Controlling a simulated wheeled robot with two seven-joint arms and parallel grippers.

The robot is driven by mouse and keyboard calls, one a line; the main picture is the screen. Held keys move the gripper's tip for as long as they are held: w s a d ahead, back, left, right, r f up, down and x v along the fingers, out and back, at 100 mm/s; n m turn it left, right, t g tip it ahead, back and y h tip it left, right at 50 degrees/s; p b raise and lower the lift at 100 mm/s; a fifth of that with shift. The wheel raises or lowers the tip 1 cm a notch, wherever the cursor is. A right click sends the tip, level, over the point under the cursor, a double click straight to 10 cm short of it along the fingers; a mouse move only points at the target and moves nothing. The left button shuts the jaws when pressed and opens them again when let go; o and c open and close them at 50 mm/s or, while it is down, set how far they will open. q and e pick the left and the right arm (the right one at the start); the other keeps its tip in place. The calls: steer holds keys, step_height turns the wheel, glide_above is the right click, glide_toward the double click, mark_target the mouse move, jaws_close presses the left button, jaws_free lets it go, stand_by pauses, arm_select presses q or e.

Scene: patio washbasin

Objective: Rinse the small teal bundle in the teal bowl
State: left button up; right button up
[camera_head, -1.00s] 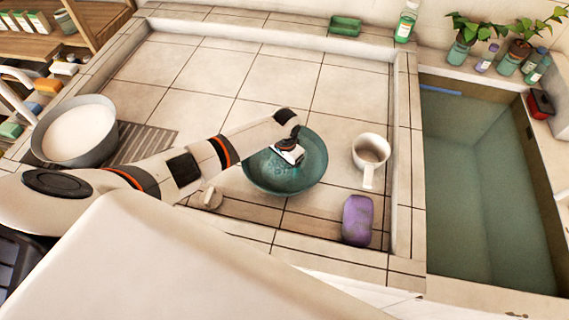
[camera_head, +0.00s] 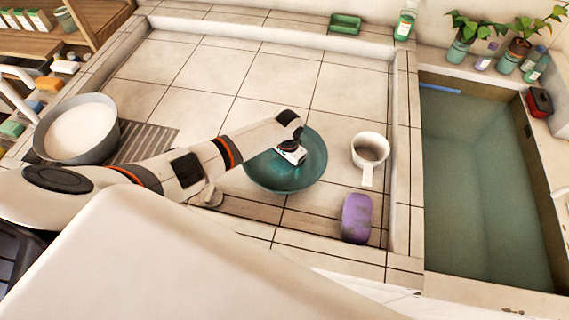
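The teal bowl (camera_head: 308,177) stands on the tiled basin floor near the middle of the view. My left gripper (camera_head: 292,157) reaches in from the left and points down inside the bowl. Its fingertips are too small and hidden to show whether they are open or shut. The small teal bundle cannot be made out; it may be hidden under the gripper or blend with the bowl. My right gripper is not in view.
A grey basin (camera_head: 79,131) with white contents is at left. A green dish (camera_head: 345,24) sits on the back ledge. A water-filled trough (camera_head: 480,190) lies at right. The rear tiles are clear.

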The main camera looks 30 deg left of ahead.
arm_select(q)
steer(key=shift+w+a, duration=0.2)
steer(key=shift+a, duration=0.45)
steer(key=shift+r, duration=0.1)
step_height(320, 180, up, 10)
steer(key=p, duration=1)
step_height(320, 180, up, 2)
steer(key=shift+r, duration=0.15)
steer(key=shift+w+r, duration=0.1)
stand_by(0.5)
